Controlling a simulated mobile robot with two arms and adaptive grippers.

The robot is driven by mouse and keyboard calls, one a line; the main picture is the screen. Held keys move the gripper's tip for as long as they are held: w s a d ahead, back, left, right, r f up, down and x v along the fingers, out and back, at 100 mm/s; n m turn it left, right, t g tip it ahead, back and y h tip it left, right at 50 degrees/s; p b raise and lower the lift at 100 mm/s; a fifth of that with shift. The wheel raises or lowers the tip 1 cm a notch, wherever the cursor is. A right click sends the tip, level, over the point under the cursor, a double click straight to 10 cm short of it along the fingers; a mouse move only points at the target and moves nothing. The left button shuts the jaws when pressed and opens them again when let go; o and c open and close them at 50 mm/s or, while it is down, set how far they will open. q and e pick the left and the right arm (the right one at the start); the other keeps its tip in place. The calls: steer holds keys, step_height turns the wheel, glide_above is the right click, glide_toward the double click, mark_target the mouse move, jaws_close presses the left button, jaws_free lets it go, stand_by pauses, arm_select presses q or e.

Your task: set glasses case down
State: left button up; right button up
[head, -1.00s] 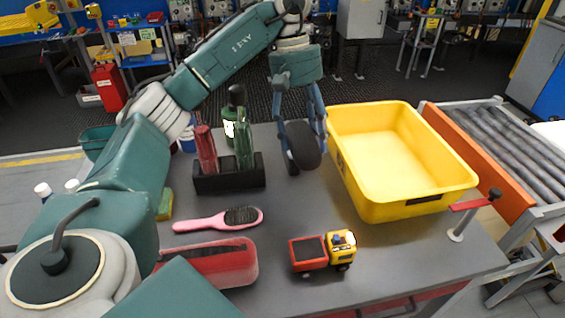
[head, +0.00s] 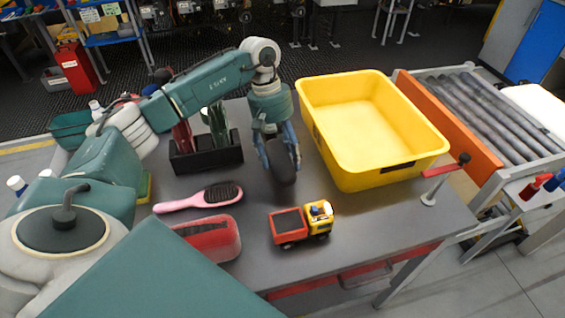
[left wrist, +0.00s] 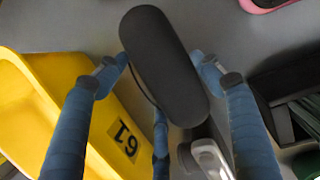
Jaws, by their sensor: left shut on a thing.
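The glasses case (head: 283,164) is dark and elongated with rounded ends. My left gripper (head: 277,150) points down over the grey table and is shut on the case. In the left wrist view the case (left wrist: 163,65) lies between the blue fingers of the gripper (left wrist: 165,75). In the head view the case is between the black rack and the yellow tray, close to the tabletop; I cannot tell whether it touches. My right gripper is not in view.
A yellow tray (head: 322,136) stands right of the case. A pink hairbrush (head: 200,198), a red container (head: 226,238) and a toy truck (head: 301,224) lie in front. Grey table (head: 330,262) is bare near the front.

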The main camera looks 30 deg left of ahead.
mark_target(283, 162)
arm_select(q)
step_height(283, 162, down, 4)
steer(key=shift+r+p, duration=0.15)
steer(key=shift+p, duration=0.25)
steer(key=shift+f, duration=0.25)
steer(key=o, duration=0.9)
steer(key=shift+o, duration=1.4)
steer(key=shift+r, duration=0.2)
steer(key=shift+w+a+r, duration=0.1)
steer(key=shift+r, duration=0.2)
steer(key=b+v, duration=0.3)
steer(key=v, duration=0.8)
steer(key=shift+r, duration=0.15)
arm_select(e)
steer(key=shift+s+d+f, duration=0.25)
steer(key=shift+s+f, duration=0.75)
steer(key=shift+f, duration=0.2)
